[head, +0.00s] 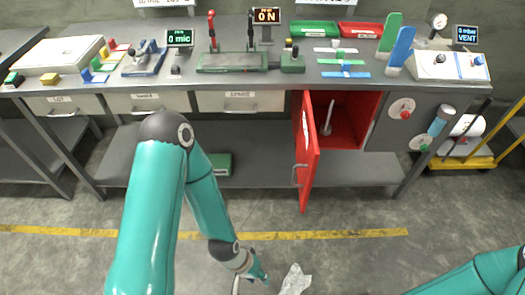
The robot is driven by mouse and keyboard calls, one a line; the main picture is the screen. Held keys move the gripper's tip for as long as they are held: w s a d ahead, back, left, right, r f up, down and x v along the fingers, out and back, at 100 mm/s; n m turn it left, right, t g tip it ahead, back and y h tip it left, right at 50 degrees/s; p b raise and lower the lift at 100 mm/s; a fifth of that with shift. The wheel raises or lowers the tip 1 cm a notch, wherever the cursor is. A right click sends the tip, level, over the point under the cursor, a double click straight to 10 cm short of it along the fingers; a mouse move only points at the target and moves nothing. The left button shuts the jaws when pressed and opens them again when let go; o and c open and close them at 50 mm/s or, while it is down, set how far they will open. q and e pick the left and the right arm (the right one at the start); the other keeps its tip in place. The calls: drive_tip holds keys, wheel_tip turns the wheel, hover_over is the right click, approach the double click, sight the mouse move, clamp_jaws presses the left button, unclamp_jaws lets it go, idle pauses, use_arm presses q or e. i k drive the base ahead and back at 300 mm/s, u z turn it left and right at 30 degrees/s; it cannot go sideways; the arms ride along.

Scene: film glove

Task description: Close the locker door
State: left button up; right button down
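The locker (362,108) is a red-lined compartment under the right part of the bench. Its red door (306,150) stands open, swung out toward me from the left edge of the opening. A grey rod-like object (328,118) stands inside the locker. My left gripper (254,279) is low near the bottom edge, in front of and left of the door and apart from it. Its fingers are too small and partly cut off to judge.
The grey bench (120,98) carries several tools, trays and displays. A green box (219,164) lies on the lower shelf. A yellow trolley (468,160) stands at the right. The floor before the door is clear.

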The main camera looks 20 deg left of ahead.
sight(307, 152)
drive_tip(key=u, duration=0.3)
drive_tip(key=i, duration=1.05)
drive_tip(key=z, duration=0.15)
drive_tip(key=k, duration=0.95)
drive_tip(key=u, duration=0.2)
drive_tip(key=i, duration=0.9)
drive_tip(key=z, duration=0.05)
